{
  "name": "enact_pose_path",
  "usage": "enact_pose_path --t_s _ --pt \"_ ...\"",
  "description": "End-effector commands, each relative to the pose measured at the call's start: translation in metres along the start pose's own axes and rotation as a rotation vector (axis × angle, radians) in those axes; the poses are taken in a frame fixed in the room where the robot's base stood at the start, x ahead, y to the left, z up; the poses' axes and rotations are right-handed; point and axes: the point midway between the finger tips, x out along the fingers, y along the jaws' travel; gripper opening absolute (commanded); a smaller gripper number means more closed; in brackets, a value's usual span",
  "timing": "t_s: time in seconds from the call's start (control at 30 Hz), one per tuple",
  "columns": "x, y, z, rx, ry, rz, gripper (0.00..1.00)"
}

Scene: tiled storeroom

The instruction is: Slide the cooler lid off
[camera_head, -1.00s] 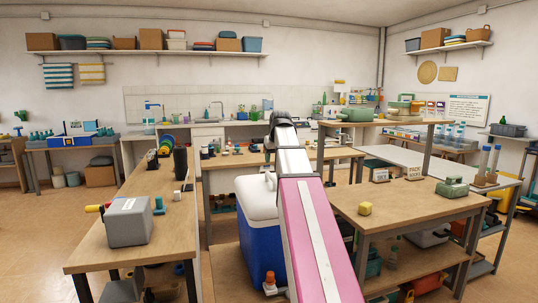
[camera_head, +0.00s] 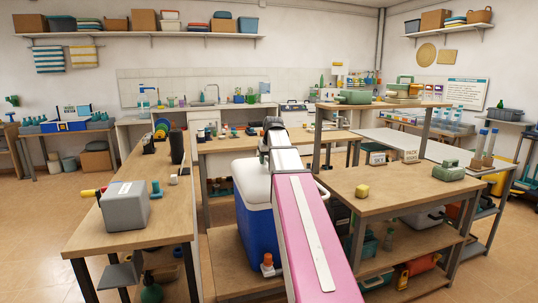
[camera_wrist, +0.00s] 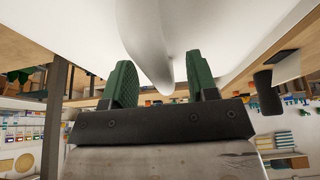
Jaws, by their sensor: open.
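The cooler has a blue body (camera_head: 258,222) and a white lid (camera_head: 245,180), and stands on a low wooden surface. The lid sits on top of the body; my pink and white arm covers the right part of both. In the head view my gripper is hidden behind the arm. In the wrist view my gripper (camera_wrist: 162,82) shows two green ribbed fingers spread apart. A smooth white bar-like part (camera_wrist: 148,45) passes between them, below a broad white surface (camera_wrist: 80,22). I cannot tell whether the fingers touch it.
A wooden bench (camera_head: 140,205) with a grey box (camera_head: 121,205) stands to the left. To the right is a two-level table (camera_head: 400,190) with a yellow block (camera_head: 361,190). A small orange-topped bottle (camera_head: 267,264) stands in front of the cooler. Open floor (camera_head: 35,235) lies at far left.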

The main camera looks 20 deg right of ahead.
Motion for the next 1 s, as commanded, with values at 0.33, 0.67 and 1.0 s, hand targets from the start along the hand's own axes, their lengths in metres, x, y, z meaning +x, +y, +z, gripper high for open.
enact_pose_path --t_s 0.33,0.67,1.0 --pt "0.004 0.000 0.000 0.000 0.000 0.000 0.53" --pt "0.004 0.000 0.000 0.000 0.001 0.000 0.00" --pt "-0.007 0.000 -0.005 0.000 0.002 0.000 0.00"
